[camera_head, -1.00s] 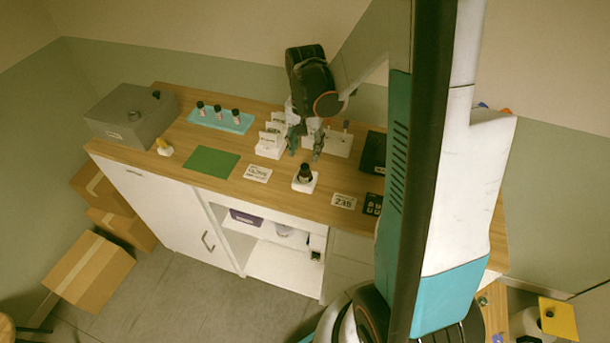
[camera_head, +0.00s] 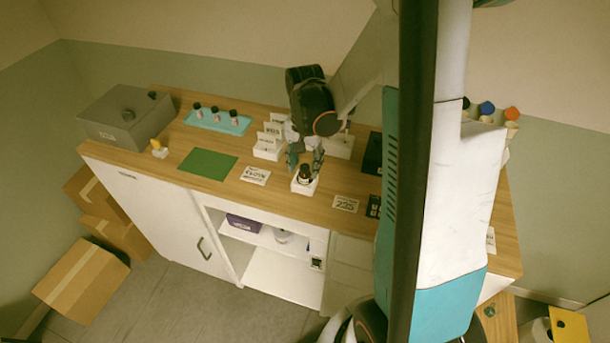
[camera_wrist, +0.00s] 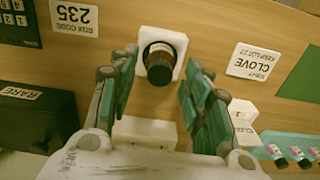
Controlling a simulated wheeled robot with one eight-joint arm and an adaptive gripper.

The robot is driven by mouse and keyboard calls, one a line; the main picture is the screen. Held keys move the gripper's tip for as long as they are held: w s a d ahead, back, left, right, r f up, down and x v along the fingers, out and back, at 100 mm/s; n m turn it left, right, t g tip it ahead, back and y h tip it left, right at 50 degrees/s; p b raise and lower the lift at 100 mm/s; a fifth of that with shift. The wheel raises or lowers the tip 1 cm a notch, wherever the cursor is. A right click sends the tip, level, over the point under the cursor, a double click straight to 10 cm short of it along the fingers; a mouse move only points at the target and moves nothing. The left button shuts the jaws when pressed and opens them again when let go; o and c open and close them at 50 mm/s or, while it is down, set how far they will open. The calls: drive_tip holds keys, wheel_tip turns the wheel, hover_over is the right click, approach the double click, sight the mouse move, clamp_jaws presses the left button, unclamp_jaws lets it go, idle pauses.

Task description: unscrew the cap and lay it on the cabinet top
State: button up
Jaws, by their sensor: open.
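A brown bottle with a dark cap (camera_head: 305,171) stands in a small white holder (camera_head: 304,187) near the front edge of the cabinet top (camera_head: 222,140). In the wrist view the capped bottle (camera_wrist: 160,63) is seen from above in its white holder (camera_wrist: 164,34). My gripper (camera_head: 305,160) is open, with its fingers just above and around the bottle's top. In the wrist view the open fingers (camera_wrist: 160,75) lie on either side of the bottle, with gaps on both sides. Nothing is held.
A green mat (camera_head: 208,163), a label card (camera_head: 256,175) and a teal tray with several small bottles (camera_head: 218,121) are to the left. A grey box (camera_head: 125,117) stands at the far left. A "235" card (camera_head: 345,203) and dark keypad (camera_head: 373,206) are right of the holder.

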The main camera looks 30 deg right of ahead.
drive_tip(key=m+b, duration=0.1)
drive_tip(key=m, duration=0.3)
drive_tip(key=shift+m, duration=0.4)
drive_tip(key=m, duration=0.3)
drive_tip(key=shift+m+b, duration=0.3)
drive_tip(key=shift+m, duration=0.1)
drive_tip(key=shift+c, duration=0.6)
clamp_jaws()
